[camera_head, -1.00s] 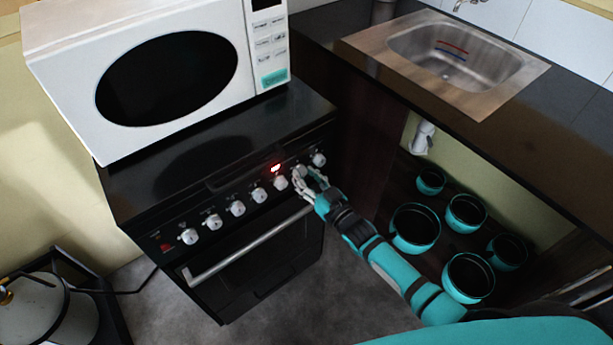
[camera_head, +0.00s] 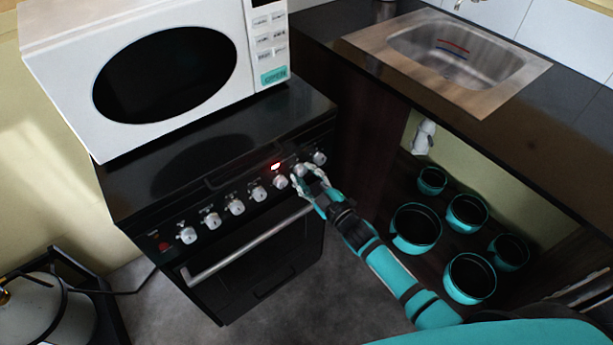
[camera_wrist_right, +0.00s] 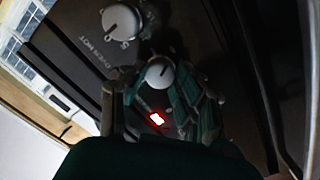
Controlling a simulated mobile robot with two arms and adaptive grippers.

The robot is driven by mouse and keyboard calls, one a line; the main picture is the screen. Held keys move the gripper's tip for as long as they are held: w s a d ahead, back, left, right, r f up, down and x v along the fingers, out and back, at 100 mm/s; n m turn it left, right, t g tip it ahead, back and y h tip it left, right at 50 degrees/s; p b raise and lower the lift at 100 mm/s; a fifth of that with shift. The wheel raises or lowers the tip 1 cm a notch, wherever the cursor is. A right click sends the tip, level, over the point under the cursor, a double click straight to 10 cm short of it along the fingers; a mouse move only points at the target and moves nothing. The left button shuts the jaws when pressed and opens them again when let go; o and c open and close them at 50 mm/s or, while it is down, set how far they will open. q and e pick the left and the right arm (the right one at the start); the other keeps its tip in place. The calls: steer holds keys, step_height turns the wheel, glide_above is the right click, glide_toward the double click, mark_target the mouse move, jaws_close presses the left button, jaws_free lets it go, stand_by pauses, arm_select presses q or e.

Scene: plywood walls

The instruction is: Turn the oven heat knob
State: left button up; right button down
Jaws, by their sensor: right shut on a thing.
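The black oven (camera_head: 262,262) has a row of white knobs along its front panel, with a small red lit display (camera_head: 276,166) above the row. My right gripper (camera_head: 301,177) is at the second knob from the right end (camera_head: 299,169), with its fingers around it. In the right wrist view this knob (camera_wrist_right: 160,72) sits between the gripper's fingers (camera_wrist_right: 158,92), and the gripper is shut on it. Another knob (camera_wrist_right: 122,22) with lettering that looks like "OVEN HOT" is beyond it. The fingers partly hide the held knob. My left gripper is not in view.
A white microwave (camera_head: 240,70) stands on the oven top. A counter with a sink (camera_head: 455,50) is at the right, with several teal pots (camera_head: 416,226) on a shelf below. The oven door handle (camera_head: 245,246) runs below the knobs. A gas cylinder (camera_head: 40,310) stands lower left.

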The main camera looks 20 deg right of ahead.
steer(key=shift+s+f+n, duration=0.1)
steer(key=shift+f+n, duration=0.1)
steer(key=shift+n, duration=0.1)
steer(key=c, duration=1)
jaws_free()
steer(key=shift+r, duration=0.1)
steer(key=shift+o, duration=0.2)
steer(key=v, duration=1.2)
